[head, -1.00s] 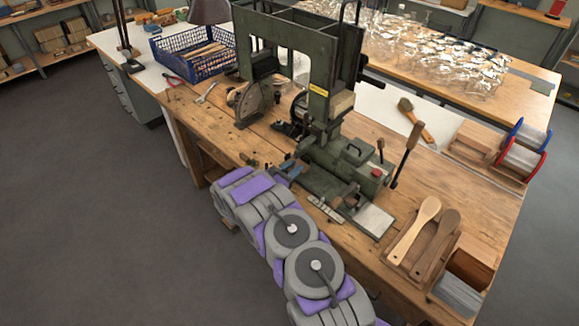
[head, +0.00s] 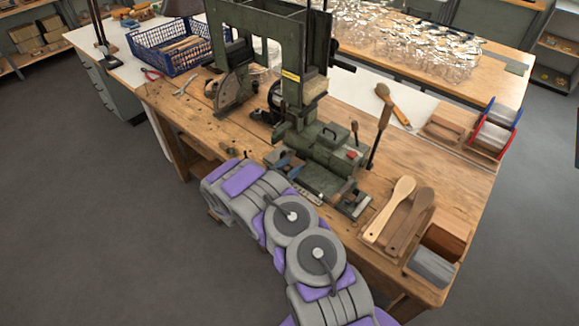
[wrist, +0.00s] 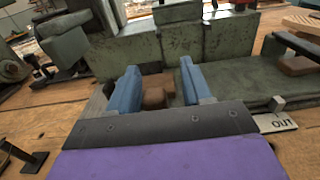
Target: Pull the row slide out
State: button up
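The green tufting machine (head: 325,150) stands on the wooden bench, with a low flat bed along its front. In the wrist view, a small stepped brown block (wrist: 155,88) on the machine's front sits between the two blue fingers of my gripper (wrist: 161,82). I take it for the row slide's grip, but cannot be sure. The fingers are spread, with narrow gaps beside the block. A white label, upside down and seeming to read OUT (wrist: 276,122), lies to the right. In the head view my gripper (head: 288,165) is at the front of the bed, its tips partly hidden.
A wooden tray with two paddles (head: 400,215) stands to the right of the machine, near the bench's front edge. A dark lever (head: 381,135) rises at the machine's right end. A blue crate (head: 165,45) and loose tools lie at the left.

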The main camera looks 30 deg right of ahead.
jog(key=p+v, duration=0.3)
jog(key=v, duration=1.4)
jog(key=shift+a, duration=0.2)
